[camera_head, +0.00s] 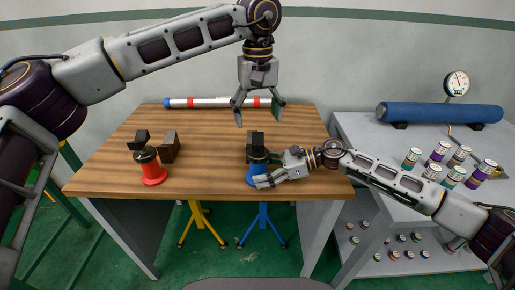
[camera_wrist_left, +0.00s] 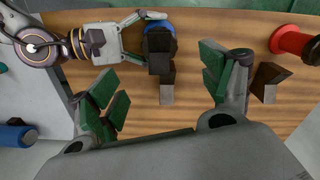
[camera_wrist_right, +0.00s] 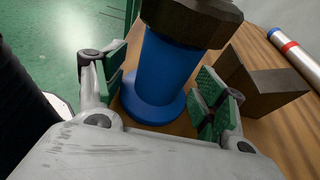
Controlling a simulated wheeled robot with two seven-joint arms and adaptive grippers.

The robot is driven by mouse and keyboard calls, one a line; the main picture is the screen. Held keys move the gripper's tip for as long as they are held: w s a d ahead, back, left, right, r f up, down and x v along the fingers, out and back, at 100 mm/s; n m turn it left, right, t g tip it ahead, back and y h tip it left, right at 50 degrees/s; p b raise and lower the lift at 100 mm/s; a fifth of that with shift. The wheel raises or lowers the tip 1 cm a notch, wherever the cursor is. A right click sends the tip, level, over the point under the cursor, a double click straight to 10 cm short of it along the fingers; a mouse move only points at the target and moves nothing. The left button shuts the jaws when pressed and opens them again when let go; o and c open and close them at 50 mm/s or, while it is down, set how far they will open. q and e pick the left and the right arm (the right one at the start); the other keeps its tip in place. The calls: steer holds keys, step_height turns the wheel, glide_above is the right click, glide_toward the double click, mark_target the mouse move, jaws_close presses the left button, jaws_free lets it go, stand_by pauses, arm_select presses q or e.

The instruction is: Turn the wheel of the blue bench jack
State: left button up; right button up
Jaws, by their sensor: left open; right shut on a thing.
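The blue bench jack (camera_head: 252,177) stands upright near the table's front edge, with a dark block-shaped top. In the right wrist view its blue column (camera_wrist_right: 165,70) rises to a dark, many-sided piece (camera_wrist_right: 195,18), cut off by the frame. My right gripper (camera_head: 264,177) is shut on the blue jack from the right, its green pads on both sides of the column. My left gripper (camera_head: 259,107) is open and empty, pointing down above the table behind the jack. In the left wrist view the blue jack (camera_wrist_left: 161,20) lies beyond its spread fingers. I cannot make out a separate wheel.
A red jack (camera_head: 152,175) stands to the left, with dark blocks (camera_head: 169,150) beside it. A white pipe with red and blue bands (camera_head: 215,102) lies along the table's back. A grey bench on the right carries a blue cylinder (camera_head: 440,113), a gauge (camera_head: 457,83) and several cans.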

mark_target(257, 142)
arm_select(q)
step_height(257, 142, down, 11)
steer(key=shift+f, duration=0.15)
stand_by(0.5)
steer(key=shift+c, duration=0.5)
steer(key=c, duration=0.9)
steer(key=shift+c, duration=0.2)
steer(key=shift+n, duration=0.8)
steer(key=o, duration=1)
steer(key=shift+o, duration=0.2)
